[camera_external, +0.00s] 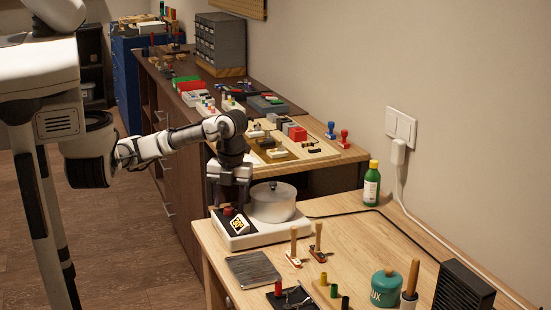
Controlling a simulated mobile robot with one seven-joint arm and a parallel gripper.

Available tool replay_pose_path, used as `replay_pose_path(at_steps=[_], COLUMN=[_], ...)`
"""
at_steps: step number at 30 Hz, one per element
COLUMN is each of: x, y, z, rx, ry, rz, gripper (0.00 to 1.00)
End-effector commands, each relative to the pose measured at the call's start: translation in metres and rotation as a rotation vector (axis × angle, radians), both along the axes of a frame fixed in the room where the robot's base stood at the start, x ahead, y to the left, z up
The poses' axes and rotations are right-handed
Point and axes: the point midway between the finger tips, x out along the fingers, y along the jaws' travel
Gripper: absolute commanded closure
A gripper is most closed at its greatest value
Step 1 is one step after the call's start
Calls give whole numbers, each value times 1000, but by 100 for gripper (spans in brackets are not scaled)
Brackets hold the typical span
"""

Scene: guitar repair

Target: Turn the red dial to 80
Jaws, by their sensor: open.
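The red dial (228,211) is a small red knob on the dark front panel of a white hot-plate-like device (262,236) on the near wooden table. A lit orange display (237,225) is beside the dial; its digits are too small to read surely. A pale lidded pot (273,203) sits on top of the device. My gripper (229,199) is open and points down, just above the dial. I cannot tell whether its fingers are around the dial or touch it.
A green bottle (371,184) stands behind the pot, near a black cable. In front lie a dark square plate (253,269), wooden-handled tools (293,247), a teal jar (385,287) and a black box (463,292). A cluttered second table (343,155) is behind.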

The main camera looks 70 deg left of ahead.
Motion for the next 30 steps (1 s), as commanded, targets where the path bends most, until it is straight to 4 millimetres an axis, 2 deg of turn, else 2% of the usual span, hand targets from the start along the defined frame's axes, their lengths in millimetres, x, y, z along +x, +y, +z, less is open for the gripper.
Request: replay_pose_path(at_steps=[9,15,21,30], x=[4,6,7,7], y=[-2,-4,-4,-5], z=[70,107,125,128], rx=[5,4,1,0], ry=[-5,-4,-2,-1], rz=[0,0,0,-1], gripper=[52,52,52,52])
